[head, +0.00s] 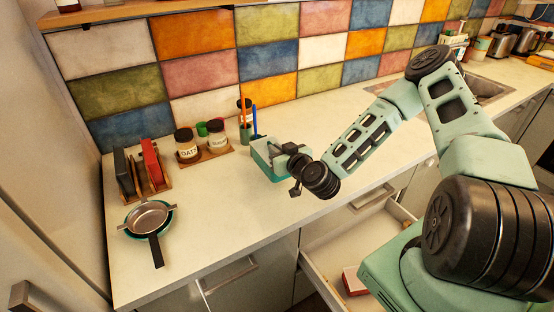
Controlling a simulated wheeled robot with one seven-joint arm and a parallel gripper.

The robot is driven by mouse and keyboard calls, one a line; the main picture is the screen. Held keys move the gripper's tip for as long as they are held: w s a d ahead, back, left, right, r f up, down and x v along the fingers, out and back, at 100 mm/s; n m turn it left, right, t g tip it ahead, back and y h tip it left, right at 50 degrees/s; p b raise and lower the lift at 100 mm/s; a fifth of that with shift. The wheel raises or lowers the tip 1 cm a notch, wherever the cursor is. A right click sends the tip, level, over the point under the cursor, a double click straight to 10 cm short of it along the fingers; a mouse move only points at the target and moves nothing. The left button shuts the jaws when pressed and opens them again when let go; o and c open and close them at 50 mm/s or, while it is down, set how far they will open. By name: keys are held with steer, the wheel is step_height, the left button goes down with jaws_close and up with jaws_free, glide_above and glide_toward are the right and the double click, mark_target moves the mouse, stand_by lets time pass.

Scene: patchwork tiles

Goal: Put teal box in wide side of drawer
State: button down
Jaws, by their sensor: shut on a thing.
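The teal box (266,165) is on the counter near the back wall, left of my wrist. My gripper (284,160) is shut on its right side; the fingers hide part of the box. I cannot tell whether the box still touches the counter. The drawer (324,262) below the counter is pulled open, in front of and below my gripper. My arm hides much of its inside, so I cannot make out its wide side clearly. A red and white item (354,281) lies in it.
A wooden tray with jars (188,152) and a cup with a blue pen (246,133) stand left of the box. A rack (150,180) and a pan (149,217) are farther left. The counter's front middle is clear. A sink (484,90) is at right.

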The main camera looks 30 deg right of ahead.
steer(key=shift+f+p, duration=0.5)
steer(key=shift+f, duration=1.7)
steer(key=shift+f, duration=0.1)
steer(key=c, duration=1.5)
jaws_free()
steer(key=shift+c, duration=0.2)
